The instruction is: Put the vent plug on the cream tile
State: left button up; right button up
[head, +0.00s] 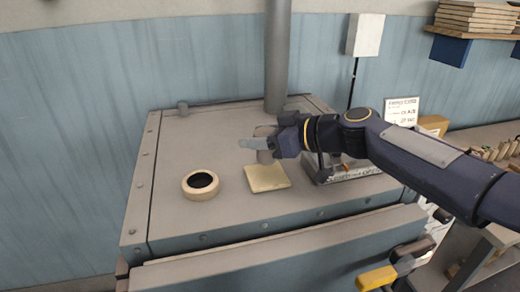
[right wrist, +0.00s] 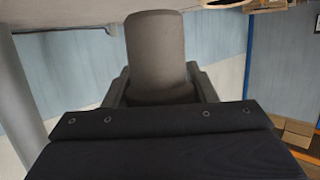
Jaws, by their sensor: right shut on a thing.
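The vent plug (right wrist: 155,50) is a grey-brown, rounded cylinder held between the fingers of my right gripper (right wrist: 160,88) in the right wrist view. The cream tile (head: 267,178) is a flat square on the dryer top, just in front of and below the plug in the picture. I see no plug resting on the tile; the exact gap between them is hard to tell. My left gripper is not in view.
A cream ring with a dark hole (head: 200,184) lies left of the tile on the grey dryer top (head: 165,225). A vertical grey pipe (head: 278,60) stands behind the gripper. A tray-like metal item (head: 345,173) sits right of the tile, under my right arm.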

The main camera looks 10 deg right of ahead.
jog(key=f, duration=0.1)
jog(key=w+f, duration=0.1)
jog(key=f, duration=0.1)
jog(key=shift+d+f, duration=0.15)
jog(key=shift+f, duration=0.1)
jog(key=shift+s+f, duration=0.15)
jog(key=shift+f, duration=0.1)
jog(key=shift+f+b, duration=0.1)
jog(key=shift+b, duration=0.2)
jog(key=shift+f, duration=0.1)
jog(key=o, duration=1.1)
jog(key=shift+c, duration=0.2)
